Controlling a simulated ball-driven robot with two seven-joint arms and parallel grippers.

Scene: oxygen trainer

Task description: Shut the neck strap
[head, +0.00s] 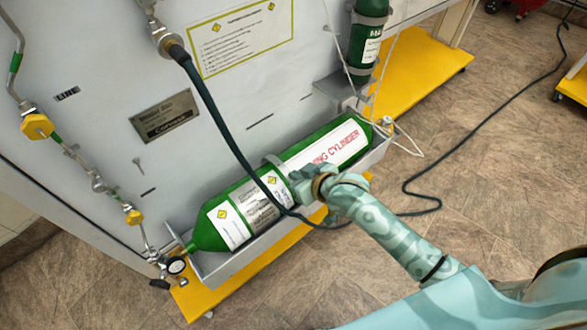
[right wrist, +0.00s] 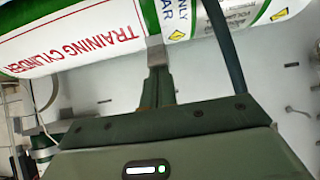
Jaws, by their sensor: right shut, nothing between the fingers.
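A green training cylinder (head: 215,234) with white labels lies tilted in a grey metal trough by the panel. A grey metal strap (head: 272,161) curves up at its middle, on the panel side. I cannot tell whether this is the neck strap or whether it is fastened. My right gripper (head: 299,181) is shut and empty, at the cylinder's near upper side, close to the strap. In the right wrist view its narrow fingers (right wrist: 157,84) point at the cylinder (right wrist: 70,42), with a small grey metal piece (right wrist: 155,46) at their tips. My left gripper is out of view.
A dark hose (head: 213,108) hangs from the panel across the cylinder and continues on the floor. A smaller green cylinder (head: 367,45) stands on a bracket, with pale cords beside it. A gauge (head: 177,266) sits at the cylinder's lower end. The floor at right is mostly clear.

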